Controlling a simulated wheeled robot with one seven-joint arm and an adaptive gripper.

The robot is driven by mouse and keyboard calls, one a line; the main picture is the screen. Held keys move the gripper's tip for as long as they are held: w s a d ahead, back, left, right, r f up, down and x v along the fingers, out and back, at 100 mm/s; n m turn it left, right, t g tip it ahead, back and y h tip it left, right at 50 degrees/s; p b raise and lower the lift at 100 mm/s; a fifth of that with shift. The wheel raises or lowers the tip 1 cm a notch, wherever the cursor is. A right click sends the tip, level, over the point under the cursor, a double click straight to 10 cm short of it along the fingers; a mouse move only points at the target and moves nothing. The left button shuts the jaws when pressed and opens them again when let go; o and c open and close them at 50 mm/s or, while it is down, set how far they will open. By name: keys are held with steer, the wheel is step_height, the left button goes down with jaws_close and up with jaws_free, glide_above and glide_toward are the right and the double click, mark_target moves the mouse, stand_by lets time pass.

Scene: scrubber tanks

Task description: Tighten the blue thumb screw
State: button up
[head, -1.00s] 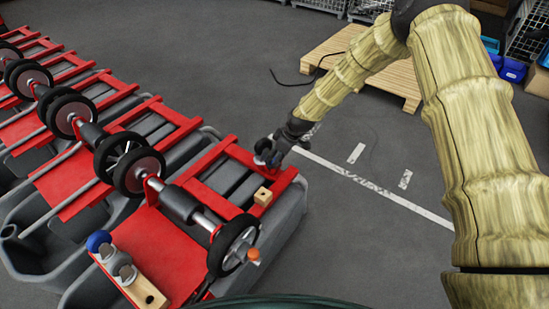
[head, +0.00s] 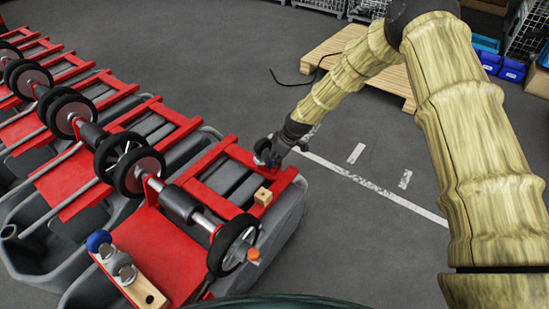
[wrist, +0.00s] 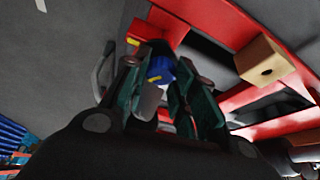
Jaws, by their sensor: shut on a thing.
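The blue thumb screw (wrist: 161,69) sits between my fingers in the wrist view, with a small yellow mark on it. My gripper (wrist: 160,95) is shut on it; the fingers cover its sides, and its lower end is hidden. In the head view my gripper (head: 267,153) is at the far right end of the red frame (head: 232,142), and the screw is too small and covered to make out clearly there.
A small wooden block (head: 263,196) with a hole sits on the red frame near my gripper. A wheel (head: 235,245) with an orange knob (head: 253,254) stands nearer. A wooden bar (head: 146,292) carries blue and grey knobs.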

steer(key=shift+a+r+m, duration=0.1)
steer(key=shift+r+m, duration=0.05)
steer(key=shift+m, duration=0.15)
stand_by(0.4)
steer(key=m+t+p, duration=0.1)
steer(key=m, duration=0.2)
steer(key=shift+a+r+h, duration=0.1)
steer(key=shift+h, duration=0.3)
steer(key=shift+m+t+h+p, duration=0.6)
steer(key=shift+m+p, duration=0.05)
steer(key=shift+m, duration=1.35)
steer(key=o, duration=1)
steer(key=shift+o, duration=0.2)
steer(key=shift+s, duration=0.1)
steer(key=v, duration=1.1)
steer(key=shift+r, duration=0.35)
